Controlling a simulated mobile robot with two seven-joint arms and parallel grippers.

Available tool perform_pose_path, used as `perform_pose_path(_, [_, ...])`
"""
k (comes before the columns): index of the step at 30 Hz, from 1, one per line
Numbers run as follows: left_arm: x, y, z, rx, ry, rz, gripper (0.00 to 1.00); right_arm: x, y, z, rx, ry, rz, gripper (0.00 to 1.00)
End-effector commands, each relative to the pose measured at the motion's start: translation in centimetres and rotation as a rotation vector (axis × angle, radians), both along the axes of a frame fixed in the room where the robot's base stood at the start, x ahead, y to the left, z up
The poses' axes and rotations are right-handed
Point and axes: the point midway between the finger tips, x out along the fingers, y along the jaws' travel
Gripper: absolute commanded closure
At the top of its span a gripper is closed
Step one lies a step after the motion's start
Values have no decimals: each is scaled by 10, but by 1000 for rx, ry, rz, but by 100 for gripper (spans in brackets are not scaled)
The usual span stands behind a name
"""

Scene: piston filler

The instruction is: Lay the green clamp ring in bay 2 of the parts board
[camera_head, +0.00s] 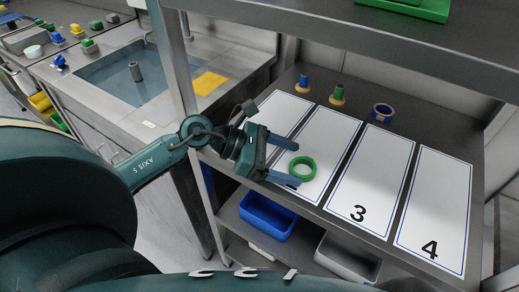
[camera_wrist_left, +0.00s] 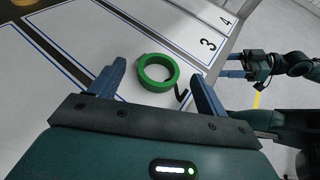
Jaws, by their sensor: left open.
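The green clamp ring (camera_head: 302,179) lies flat on the front part of the white bay 2 panel (camera_head: 328,137), between the first panel and bay 3. It partly covers the panel's numeral. My left gripper (camera_head: 291,161) is open at the ring. In the left wrist view the ring (camera_wrist_left: 157,87) lies between the spread blue fingers of that gripper (camera_wrist_left: 156,73), with a gap on both sides. My right gripper (camera_wrist_left: 236,65) shows at the right of the wrist view, away from the ring. Its fingers are apart and empty.
Bay 3 (camera_head: 375,170) and bay 4 (camera_head: 437,200) are empty. An upper shelf (camera_head: 440,55) overhangs the back. A blue bin (camera_head: 268,216) and grey bin (camera_head: 345,262) sit below.

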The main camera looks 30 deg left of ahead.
Motion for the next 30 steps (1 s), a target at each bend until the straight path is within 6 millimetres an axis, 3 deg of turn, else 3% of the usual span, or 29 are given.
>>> perform_pose_path(6, [-23,42,16,6,4,-1,24,0,1,-10,18,4,-3,28])
perform_pose_path(12, [-36,66,29,2,3,1,24,2,1,-6,25,-10,-6,28])
perform_pose_path(18, [-41,76,35,0,2,0,24,1,1,-5,25,-13,-8,28])
perform_pose_path(30, [-42,78,37,0,0,-1,24,-3,0,-7,23,-5,-10,28])
